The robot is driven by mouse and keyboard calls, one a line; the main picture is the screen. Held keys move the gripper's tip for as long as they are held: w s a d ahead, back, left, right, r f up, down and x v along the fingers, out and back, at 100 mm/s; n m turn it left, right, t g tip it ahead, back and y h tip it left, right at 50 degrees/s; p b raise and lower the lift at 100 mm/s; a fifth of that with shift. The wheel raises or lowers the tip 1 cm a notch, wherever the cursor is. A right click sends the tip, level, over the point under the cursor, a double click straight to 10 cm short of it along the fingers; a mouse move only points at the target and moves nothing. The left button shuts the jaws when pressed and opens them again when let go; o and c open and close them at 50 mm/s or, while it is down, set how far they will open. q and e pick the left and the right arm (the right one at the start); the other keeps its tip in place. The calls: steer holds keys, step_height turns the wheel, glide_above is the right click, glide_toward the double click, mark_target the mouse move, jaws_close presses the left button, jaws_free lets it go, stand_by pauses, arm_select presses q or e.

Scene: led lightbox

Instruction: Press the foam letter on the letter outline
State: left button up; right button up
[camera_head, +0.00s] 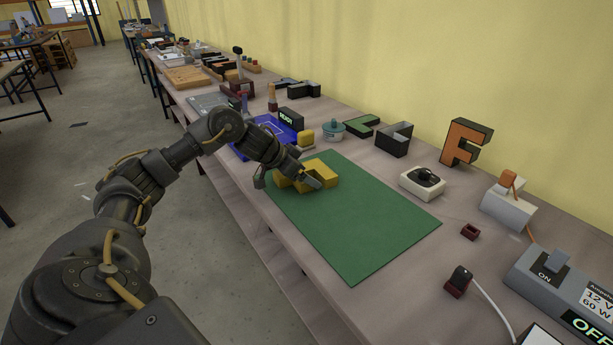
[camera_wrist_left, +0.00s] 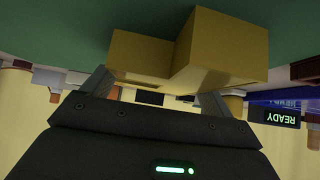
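A thick yellow foam letter (camera_head: 322,172) lies on the far left part of the green mat (camera_head: 365,225). It fills the upper middle of the left wrist view (camera_wrist_left: 220,50). My left gripper (camera_head: 287,181) is low over the letter, its fingers (camera_wrist_left: 157,95) spread wide on either side of part of it. I see no clear grip on it, and the arm hides some of the letter. A blue press-like device (camera_head: 243,151) with pale outline lines stands just beyond the mat, with a black READY sign (camera_head: 290,118). My right gripper is not in view.
A grey power unit (camera_head: 560,285) reads OFF. The mat's near part is clear.

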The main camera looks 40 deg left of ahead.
arm_select(q)
steer(key=shift+c, duration=0.5)
steer(key=shift+r, duration=0.5)
steer(key=r, duration=0.3)
steer(key=shift+s+a, duration=0.1)
steer(key=shift+a, duration=0.1)
steer(key=v, duration=0.2)
steer(key=a+v, duration=0.1)
steer(key=v, duration=0.2)
steer(key=w+v, duration=0.1)
steer(key=v, duration=0.1)
steer(key=shift+s+a+r, duration=0.15)
steer(key=shift+a+r, duration=0.1)
steer(key=shift+r, duration=0.1)
steer(key=s+a+r+b, duration=0.1)
steer(key=s+a+r, duration=0.2)
steer(key=s+a, duration=0.2)
steer(key=shift+s+a+r, duration=0.15)
steer(key=shift+s+a, duration=0.2)
steer(key=shift+s, duration=0.3)
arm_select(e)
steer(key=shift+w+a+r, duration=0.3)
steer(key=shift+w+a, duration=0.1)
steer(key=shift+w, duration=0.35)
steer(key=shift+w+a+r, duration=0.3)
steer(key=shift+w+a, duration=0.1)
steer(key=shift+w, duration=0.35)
